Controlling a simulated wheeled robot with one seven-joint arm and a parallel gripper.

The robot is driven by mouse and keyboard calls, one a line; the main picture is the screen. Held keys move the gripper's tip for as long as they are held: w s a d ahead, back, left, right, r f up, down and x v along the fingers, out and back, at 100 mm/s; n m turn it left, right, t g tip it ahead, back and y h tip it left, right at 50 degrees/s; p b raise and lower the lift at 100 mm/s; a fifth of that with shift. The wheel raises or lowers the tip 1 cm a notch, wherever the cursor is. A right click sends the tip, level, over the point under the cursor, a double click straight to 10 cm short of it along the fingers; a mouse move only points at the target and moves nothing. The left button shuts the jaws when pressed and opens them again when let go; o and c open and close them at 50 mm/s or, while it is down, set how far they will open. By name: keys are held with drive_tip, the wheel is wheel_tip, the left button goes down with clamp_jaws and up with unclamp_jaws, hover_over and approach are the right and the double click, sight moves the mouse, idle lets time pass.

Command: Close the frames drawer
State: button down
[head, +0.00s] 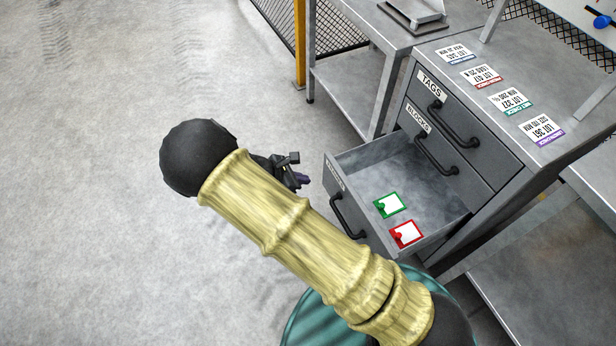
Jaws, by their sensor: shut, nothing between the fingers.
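The frames drawer (353,165) is the lowest of three drawers in the grey cabinet, and it is pulled out. Its front label is partly hidden, and its dark handle (345,216) faces left. A green-edged frame (391,205) and a red-edged frame (406,234) lie inside it, with bare floor around them. My gripper (300,178) is shut and empty. It appears left of the drawer front, apart from the handle in the picture. My arm covers part of the view below the drawer.
The TAGS drawer (447,108) and BLOCKS drawer (432,148) above are shut, with protruding handles. Several label cards lie on the cabinet top (490,62). A metal table (352,85) and yellow post (299,45) stand behind. The floor at left is clear.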

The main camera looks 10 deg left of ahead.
sight(339, 178)
drive_tip(key=x, duration=0.3)
drive_tip(key=d+r+b+x, duration=0.1)
drive_tip(key=x, duration=0.6)
drive_tip(key=shift+w+d+r+b, duration=0.1)
drive_tip(key=shift+w+d+b, duration=0.25)
drive_tip(key=shift+w, duration=0.15)
drive_tip(key=shift+w+d, duration=0.3)
drive_tip(key=shift+d, duration=0.05)
drive_tip(key=shift+w, duration=0.1)
